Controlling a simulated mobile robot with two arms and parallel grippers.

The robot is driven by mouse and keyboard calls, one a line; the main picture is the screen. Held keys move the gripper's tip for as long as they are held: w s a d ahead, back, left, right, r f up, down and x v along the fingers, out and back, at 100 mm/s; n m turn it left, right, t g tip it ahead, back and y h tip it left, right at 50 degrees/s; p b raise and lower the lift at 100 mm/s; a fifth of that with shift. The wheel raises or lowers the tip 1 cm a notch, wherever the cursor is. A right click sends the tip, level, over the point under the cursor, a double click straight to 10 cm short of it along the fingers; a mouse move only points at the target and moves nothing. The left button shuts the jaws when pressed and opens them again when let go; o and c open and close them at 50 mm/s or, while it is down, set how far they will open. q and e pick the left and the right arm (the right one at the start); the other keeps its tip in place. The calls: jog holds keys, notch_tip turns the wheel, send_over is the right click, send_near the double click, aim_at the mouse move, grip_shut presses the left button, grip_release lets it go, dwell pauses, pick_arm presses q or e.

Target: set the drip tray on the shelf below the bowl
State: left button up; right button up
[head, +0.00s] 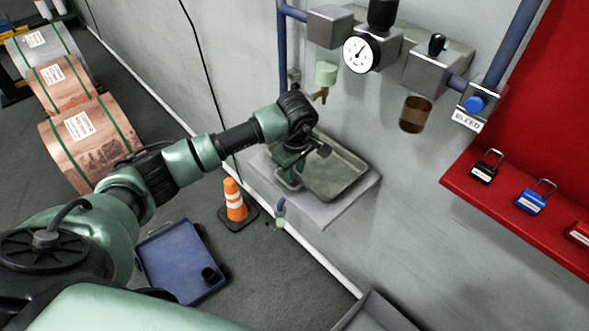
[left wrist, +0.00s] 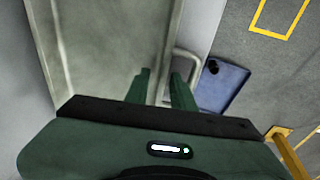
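The drip tray (head: 345,168) is a shallow grey-green rectangular pan with a raised rim. It appears to rest on the grey wall shelf (head: 325,212), set back against the wall. The amber bowl (head: 414,116) hangs from the pipework above and to the right. My left gripper (head: 290,172) is at the tray's left end, by its loop handle. In the left wrist view the gripper's fingers (left wrist: 160,75) stand apart, pointing down at the tray's edge (left wrist: 172,30) beside the handle (left wrist: 188,54). Whether they touch it is unclear. My right gripper is out of view.
A gauge (head: 361,55) and blue pipes are on the wall above. A red board (head: 545,130) with padlocks is at right. On the floor are a traffic cone (head: 233,203), a blue cart (head: 180,258) and copper foil rolls (head: 88,140).

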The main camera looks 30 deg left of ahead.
pick_arm(q)
jog(key=shift+r, duration=0.55)
notch_tip(320, 180, up, 11)
jog(key=s+d+b, duration=0.1)
jog(key=s, duration=0.1)
jog(key=shift+b, duration=0.4)
jog(key=shift+d, duration=0.1)
dwell(0.6)
